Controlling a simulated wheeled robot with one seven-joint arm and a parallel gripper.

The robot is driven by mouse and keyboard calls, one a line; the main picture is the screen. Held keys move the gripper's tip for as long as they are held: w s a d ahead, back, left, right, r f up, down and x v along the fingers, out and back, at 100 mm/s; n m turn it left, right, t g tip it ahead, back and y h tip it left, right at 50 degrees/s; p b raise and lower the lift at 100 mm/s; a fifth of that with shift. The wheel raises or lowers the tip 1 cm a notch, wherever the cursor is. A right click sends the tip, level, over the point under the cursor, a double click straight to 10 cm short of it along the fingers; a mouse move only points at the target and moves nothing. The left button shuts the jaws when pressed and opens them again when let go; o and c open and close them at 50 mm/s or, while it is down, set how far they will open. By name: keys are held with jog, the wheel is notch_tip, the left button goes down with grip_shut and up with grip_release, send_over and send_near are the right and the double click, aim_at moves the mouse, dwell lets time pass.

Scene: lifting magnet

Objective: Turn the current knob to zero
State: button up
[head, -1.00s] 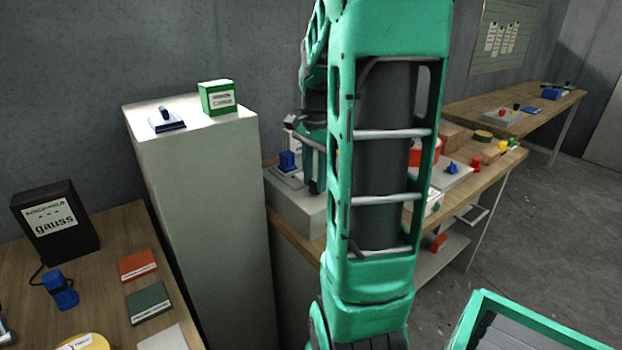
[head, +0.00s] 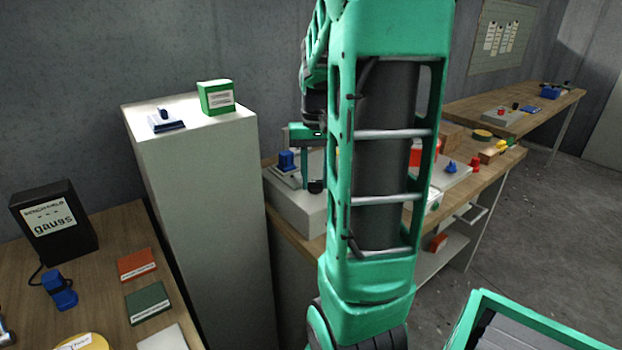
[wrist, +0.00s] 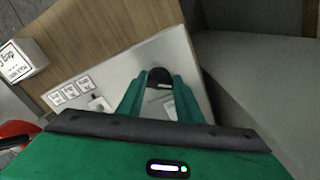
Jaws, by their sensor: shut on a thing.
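The grey-white power unit (head: 300,208) stands on the bench behind my arm, with a blue knob-like part (head: 287,161) on its top. My gripper (head: 315,180) points down over its top, just right of the blue part and apart from it. In the wrist view my gripper (wrist: 158,92) has its two green fingers close together on a dark, round-topped knob (wrist: 158,76) at the panel. I take this as the current knob; its own marking and pointer are hidden. Small printed labels (wrist: 70,93) lie on the panel to the left.
A tall pale plinth (head: 200,190) carries a green box (head: 216,97) and a small blue-and-white device. A gauss meter (head: 54,222) stands on the left table. Red and blue parts lie on the bench to the right. A white labelled box (wrist: 22,60) is near the panel.

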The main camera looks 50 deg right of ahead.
aim_at(314, 181)
jog(key=n, duration=0.6)
jog(key=shift+w+d+r+n, duration=0.1)
jog(key=shift+w+r+n, duration=0.1)
jog(key=shift+n, duration=0.1)
dwell(0.4)
jog(key=o, duration=0.7)
jog(key=shift+o, duration=0.3)
jog(key=shift+s+f, duration=0.1)
jog(key=shift+f, duration=0.05)
notch_tip(314, 181, up, 11)
jog(key=shift+f, duration=0.15)
